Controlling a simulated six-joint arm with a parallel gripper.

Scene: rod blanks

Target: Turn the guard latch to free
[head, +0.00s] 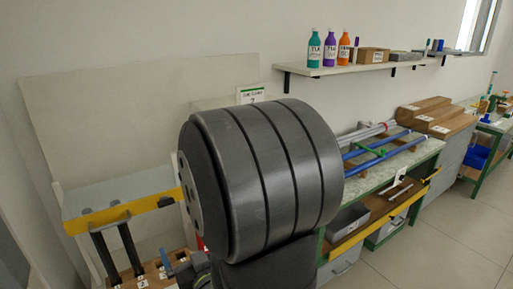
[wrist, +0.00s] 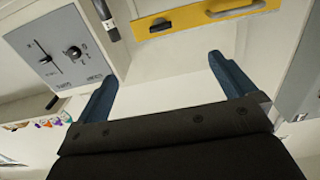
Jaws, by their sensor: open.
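In the wrist view, my gripper (wrist: 165,82) is open, with its two blue fingers wide apart and nothing between them. Beyond the fingertips, at the top, is a yellow bar (wrist: 190,17) with a raised handle at its right. A small dark piece (wrist: 160,25) sits on the bar's left part; it may be the guard latch, but I cannot tell its setting. The gripper is apart from it. In the head view, a yellow bar (head: 120,214) crosses a clear panel at the left. My dark arm hides much of the middle there.
A grey control box (wrist: 60,48) with dark knobs is left of the bar in the wrist view. In the head view, a workbench (head: 405,168) with blue and grey rods stands at right, below a shelf (head: 360,67) with bottles. Floor (head: 450,235) at right is clear.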

